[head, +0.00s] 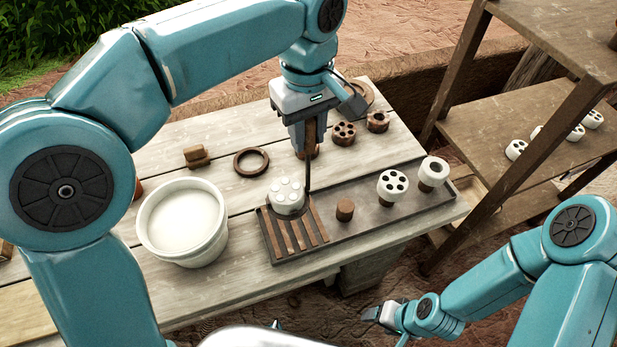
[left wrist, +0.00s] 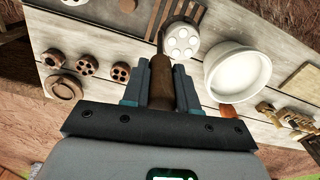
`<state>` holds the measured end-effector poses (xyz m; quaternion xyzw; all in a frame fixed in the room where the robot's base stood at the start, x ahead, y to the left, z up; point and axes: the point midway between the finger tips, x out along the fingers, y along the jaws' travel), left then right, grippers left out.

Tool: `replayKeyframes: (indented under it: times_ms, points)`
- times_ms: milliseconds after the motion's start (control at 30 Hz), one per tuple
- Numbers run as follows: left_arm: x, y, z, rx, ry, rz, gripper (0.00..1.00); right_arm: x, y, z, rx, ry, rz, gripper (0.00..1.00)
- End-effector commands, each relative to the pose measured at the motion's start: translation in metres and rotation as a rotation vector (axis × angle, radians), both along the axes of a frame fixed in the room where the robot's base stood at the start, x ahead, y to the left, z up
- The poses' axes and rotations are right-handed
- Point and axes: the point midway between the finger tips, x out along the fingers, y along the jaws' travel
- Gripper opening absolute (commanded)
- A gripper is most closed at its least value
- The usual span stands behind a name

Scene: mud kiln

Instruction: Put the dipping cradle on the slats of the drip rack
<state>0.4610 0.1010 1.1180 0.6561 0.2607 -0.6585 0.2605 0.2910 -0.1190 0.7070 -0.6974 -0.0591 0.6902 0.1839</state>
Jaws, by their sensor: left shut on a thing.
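My left gripper (head: 308,131) is shut on the brown upright handle of the dipping cradle (head: 309,160); the handle also shows between the fingers in the left wrist view (left wrist: 162,85). A thin dark rod runs down from the handle. I cannot tell whether the cradle touches the slats. The slats are brown and lie at the left end of a dark tray. My right gripper (head: 378,316) is low, off the table's front; its jaws are unclear.
A white bucket of pale liquid (head: 182,221) stands left of the rack. The tray also holds a brown plug (head: 345,210) and two white holed pieces (head: 392,186). A brown ring (head: 251,162) and small brown pieces lie behind. Wooden shelves (head: 530,140) stand at right.

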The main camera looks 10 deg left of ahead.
Motion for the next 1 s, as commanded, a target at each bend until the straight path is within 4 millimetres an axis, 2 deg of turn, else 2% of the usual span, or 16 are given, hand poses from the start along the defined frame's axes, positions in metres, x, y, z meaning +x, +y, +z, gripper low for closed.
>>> replayKeyframes:
  times_ms: [33,133,367,600,1000]
  points:
    - [-0.001,0.000,-0.015,0.001,0.003,0.000,0.00,0.000,0.000,-0.004,0.000,0.000,0.000,0.62]
    - [0.000,-0.001,-0.036,0.001,0.002,0.000,0.00,0.000,0.000,-0.005,0.000,0.000,0.000,0.62]
    - [0.001,-0.004,-0.060,-0.001,-0.001,-0.002,0.00,0.000,0.000,-0.006,0.000,0.000,0.000,0.62]
    - [0.001,-0.004,-0.096,0.001,0.001,-0.003,0.00,0.000,0.000,-0.009,0.000,0.000,0.000,0.62]
    - [0.001,-0.004,-0.103,-0.001,-0.002,-0.003,0.00,0.000,0.000,-0.011,0.000,0.000,0.000,0.62]
